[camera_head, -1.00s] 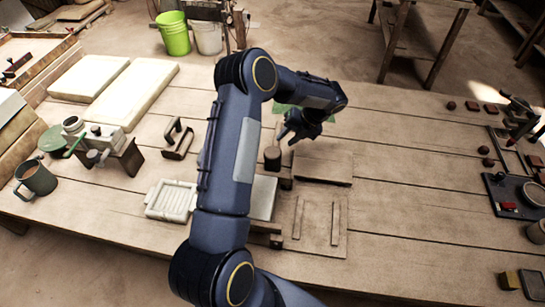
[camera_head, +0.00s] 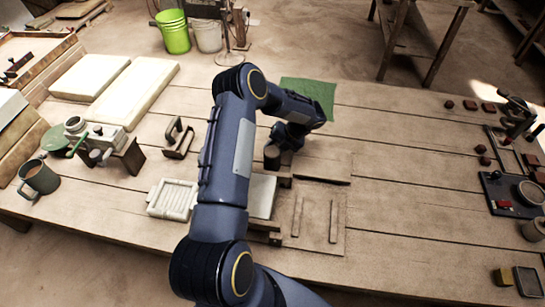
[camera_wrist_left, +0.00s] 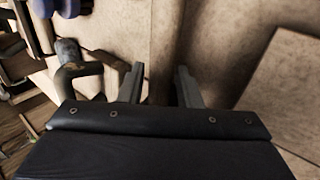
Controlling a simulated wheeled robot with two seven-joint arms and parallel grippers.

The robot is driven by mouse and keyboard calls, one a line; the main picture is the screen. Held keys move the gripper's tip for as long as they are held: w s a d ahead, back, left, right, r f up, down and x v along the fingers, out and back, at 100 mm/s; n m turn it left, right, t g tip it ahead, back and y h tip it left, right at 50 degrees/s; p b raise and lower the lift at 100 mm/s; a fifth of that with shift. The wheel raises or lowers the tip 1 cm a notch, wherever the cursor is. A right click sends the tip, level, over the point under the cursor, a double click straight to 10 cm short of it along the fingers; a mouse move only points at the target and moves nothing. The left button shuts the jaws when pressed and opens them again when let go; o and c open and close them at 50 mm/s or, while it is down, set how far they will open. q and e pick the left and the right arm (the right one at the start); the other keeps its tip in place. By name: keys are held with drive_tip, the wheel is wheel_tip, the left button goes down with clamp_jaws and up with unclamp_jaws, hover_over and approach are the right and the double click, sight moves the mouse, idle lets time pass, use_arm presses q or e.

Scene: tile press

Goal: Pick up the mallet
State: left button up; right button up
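A dark upright cylinder (camera_head: 272,156) stands on the table beside the press boards in the head view; it may be the mallet's head, but I cannot tell for sure. My left gripper (camera_head: 287,138) is just above and right of it, partly hidden by its own wrist. In the left wrist view the two fingers (camera_wrist_left: 160,85) are apart, with a brown strip showing between them; I cannot tell whether it is a handle or the table. A dark grey, bent object (camera_wrist_left: 80,70) lies left of the fingers there. My right gripper is not in view.
A flat board (camera_head: 322,168) and a lower railed board (camera_head: 318,222) lie right of my arm. A green cloth (camera_head: 312,92) lies behind. The table's middle right is clear.

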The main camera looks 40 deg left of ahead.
sight(273, 148)
use_arm(q)
clamp_jaws()
drive_tip(key=shift+r, duration=0.1)
drive_tip(key=shift+r, duration=0.5)
drive_tip(key=d+r, duration=0.1)
drive_tip(key=r, duration=0.1)
drive_tip(key=s+d+r+b, duration=0.1)
drive_tip(key=d+r, duration=0.1)
drive_tip(key=r, duration=0.1)
drive_tip(key=d+r, duration=0.1)
drive_tip(key=r, duration=0.2)
drive_tip(key=shift+s+d, duration=0.25)
drive_tip(key=shift+d, duration=0.15)
drive_tip(key=s+d+r+b, duration=0.1)
drive_tip(key=s+d+r, duration=0.2)
drive_tip(key=d, duration=0.5)
drive_tip(key=shift+d+r, duration=0.25)
drive_tip(key=shift+r, duration=0.2)
